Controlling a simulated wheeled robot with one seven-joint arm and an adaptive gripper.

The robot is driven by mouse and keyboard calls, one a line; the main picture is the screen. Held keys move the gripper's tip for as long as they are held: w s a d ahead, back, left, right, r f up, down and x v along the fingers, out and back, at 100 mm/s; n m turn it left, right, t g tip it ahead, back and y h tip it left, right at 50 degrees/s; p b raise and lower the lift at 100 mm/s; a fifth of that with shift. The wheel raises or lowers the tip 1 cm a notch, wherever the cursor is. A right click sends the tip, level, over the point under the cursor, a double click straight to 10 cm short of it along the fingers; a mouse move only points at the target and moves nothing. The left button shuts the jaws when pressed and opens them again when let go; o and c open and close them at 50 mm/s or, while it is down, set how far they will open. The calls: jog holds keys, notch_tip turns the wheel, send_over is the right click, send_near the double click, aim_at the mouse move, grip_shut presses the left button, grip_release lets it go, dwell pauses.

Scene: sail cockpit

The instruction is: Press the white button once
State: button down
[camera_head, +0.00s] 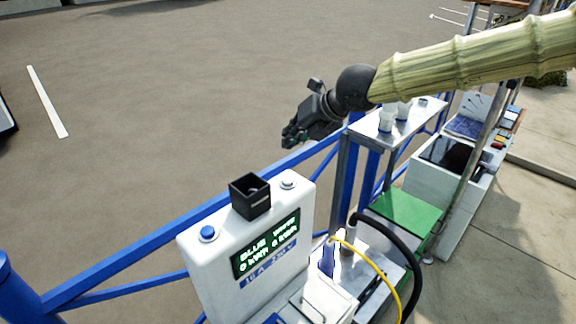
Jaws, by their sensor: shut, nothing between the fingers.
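The white button (288,183) sits on top of the white box (215,265), at its right end. A blue button (207,233) sits on the same top at the left end. A black open-topped cube (250,196) stands between the two buttons. My gripper (290,139) is black and shut, with nothing held. It shows above and beyond the white button in the picture, apart from it. The fingertips point left and down.
A blue railing (135,262) runs behind the box. A metal shelf (377,127) with white bottles (387,119) stands right of my gripper. A yellow cable (385,262) and black hose (405,250) curve right of the box. A green panel (405,212) lies beyond.

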jog(key=b, duration=0.6)
send_over(290, 178)
jog(key=f, duration=0.5)
jog(key=shift+w+f, duration=0.1)
jog(key=shift+w, duration=0.2)
jog(key=shift+s+f+b, duration=0.3)
jog(key=shift+f+b, duration=0.45)
jog(key=shift+f, duration=0.2)
jog(key=shift+w+f, duration=0.2)
jog(key=shift+f, duration=0.1)
jog(key=shift+s, duration=0.15)
